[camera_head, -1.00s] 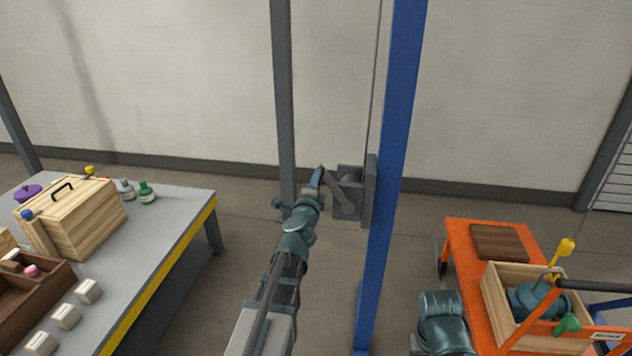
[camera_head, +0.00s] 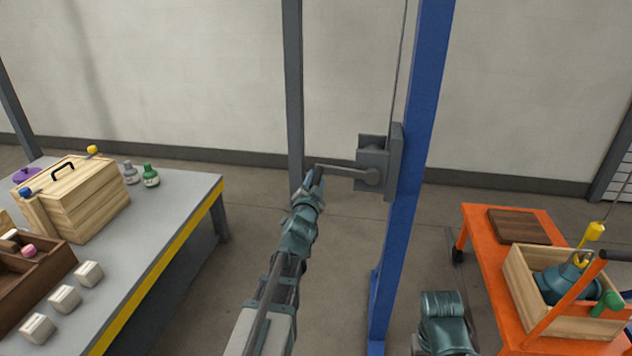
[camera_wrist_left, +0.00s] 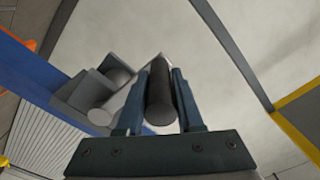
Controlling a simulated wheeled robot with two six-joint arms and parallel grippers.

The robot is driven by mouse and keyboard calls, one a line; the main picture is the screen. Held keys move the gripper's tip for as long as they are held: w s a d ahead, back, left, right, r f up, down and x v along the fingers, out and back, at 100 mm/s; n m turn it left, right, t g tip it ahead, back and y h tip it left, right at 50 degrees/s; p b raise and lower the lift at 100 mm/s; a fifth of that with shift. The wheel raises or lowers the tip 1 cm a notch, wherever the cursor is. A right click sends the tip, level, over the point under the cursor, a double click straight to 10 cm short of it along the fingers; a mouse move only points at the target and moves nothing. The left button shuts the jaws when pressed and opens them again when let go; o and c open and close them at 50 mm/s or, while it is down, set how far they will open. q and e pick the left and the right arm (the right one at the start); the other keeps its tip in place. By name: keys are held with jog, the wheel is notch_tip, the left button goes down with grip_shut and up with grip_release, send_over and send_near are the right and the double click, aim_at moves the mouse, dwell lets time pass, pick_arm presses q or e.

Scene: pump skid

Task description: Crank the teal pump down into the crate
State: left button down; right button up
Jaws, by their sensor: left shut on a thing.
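My left gripper (camera_head: 315,180) is shut on the grip of the crank (camera_head: 345,172), which sticks out left, nearly level, from the grey winch (camera_head: 373,160) on the blue post. In the left wrist view the dark cylindrical crank grip (camera_wrist_left: 160,100) sits between the two fingers. The teal pump (camera_head: 566,287) is at the wooden crate (camera_head: 522,285) at the right, its lower part hidden by the crate walls. I cannot tell whether it touches the bottom. A yellow hook (camera_head: 591,233) on a thin cable is above it.
The crate stands on an orange cart (camera_head: 480,240) with a dark wooden board (camera_head: 518,226). A blue post (camera_head: 415,150) rises beside the winch. A grey bench (camera_head: 185,195) at left holds a wooden box (camera_head: 85,200) and bottles. Floor between bench and post is clear.

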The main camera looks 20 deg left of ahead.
pick_arm(q)
jog(key=shift+w+d+f+n+b, duration=0.15)
jog(key=shift+f+n+b, duration=0.45)
jog(key=shift+f, duration=0.25)
jog(key=shift+w+d+f+n+b, duration=0.1)
jog(key=shift+w+f+n+b, duration=0.05)
jog(key=shift+f+n+b, duration=0.55)
pick_arm(e)
jog(key=shift+f, duration=1.65)
pick_arm(q)
jog(key=shift+f, duration=0.1)
jog(key=c, duration=0.6)
grip_release()
jog(key=shift+w+d+f, duration=0.1)
jog(key=shift+w+d, duration=0.05)
jog(key=shift+w, duration=0.05)
jog(key=shift+s, duration=0.15)
pick_arm(e)
jog(key=shift+w+d, duration=0.1)
jog(key=shift+w, duration=0.05)
pick_arm(q)
jog(key=shift+s, duration=0.1)
